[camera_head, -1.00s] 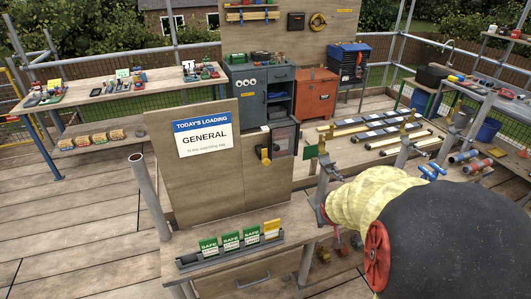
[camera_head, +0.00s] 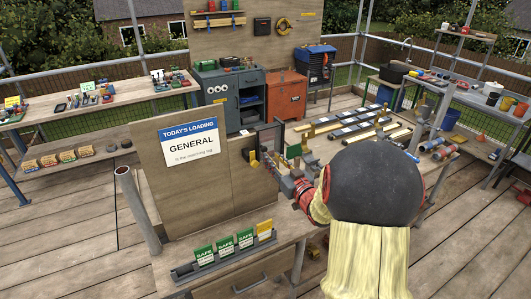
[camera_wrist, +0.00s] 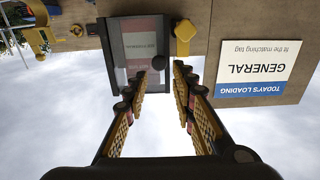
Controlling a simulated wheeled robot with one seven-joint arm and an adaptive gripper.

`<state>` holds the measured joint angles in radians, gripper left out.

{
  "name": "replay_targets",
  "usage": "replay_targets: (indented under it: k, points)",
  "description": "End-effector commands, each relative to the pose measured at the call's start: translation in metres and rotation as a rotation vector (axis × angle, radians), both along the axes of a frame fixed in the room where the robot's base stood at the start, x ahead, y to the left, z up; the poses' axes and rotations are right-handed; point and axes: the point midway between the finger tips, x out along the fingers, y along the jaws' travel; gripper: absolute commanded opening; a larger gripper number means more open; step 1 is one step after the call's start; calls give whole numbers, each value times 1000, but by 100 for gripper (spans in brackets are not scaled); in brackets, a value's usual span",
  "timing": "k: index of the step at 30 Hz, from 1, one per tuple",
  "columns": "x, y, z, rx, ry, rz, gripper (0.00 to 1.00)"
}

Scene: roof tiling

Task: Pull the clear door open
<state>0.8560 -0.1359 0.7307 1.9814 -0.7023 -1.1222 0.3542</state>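The clear door (camera_wrist: 136,48) is a see-through panel in a dark frame on a small box. It fills the upper middle of the inverted wrist view, with red and white labels behind it. A dark round knob (camera_wrist: 158,63) sits near its edge. In the head view the box (camera_head: 269,138) is at the board's right end, partly hidden. My gripper (camera_wrist: 156,84) is open and empty, its fingers pointing at the door on either side of the knob and apparently short of it. In the head view my gripper (camera_head: 288,183) is beside the box, partly hidden by my arm.
A yellow lever-like part (camera_wrist: 184,38) is beside the door. The sign (camera_head: 190,143) reads "GENERAL" on the wooden board. Green and yellow tags (camera_head: 225,246) stand in a rack below. Long rails (camera_head: 365,128) lie behind my arm.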

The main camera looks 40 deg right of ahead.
Motion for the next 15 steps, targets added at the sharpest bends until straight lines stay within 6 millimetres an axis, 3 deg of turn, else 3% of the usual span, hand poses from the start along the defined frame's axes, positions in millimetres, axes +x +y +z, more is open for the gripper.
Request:
replay_targets:
  k: [9, 15]
  points:
    - [46, -11, -2, -1, 1, 1, 26]
    - [59, -14, -1, -1, 2, 0, 26]
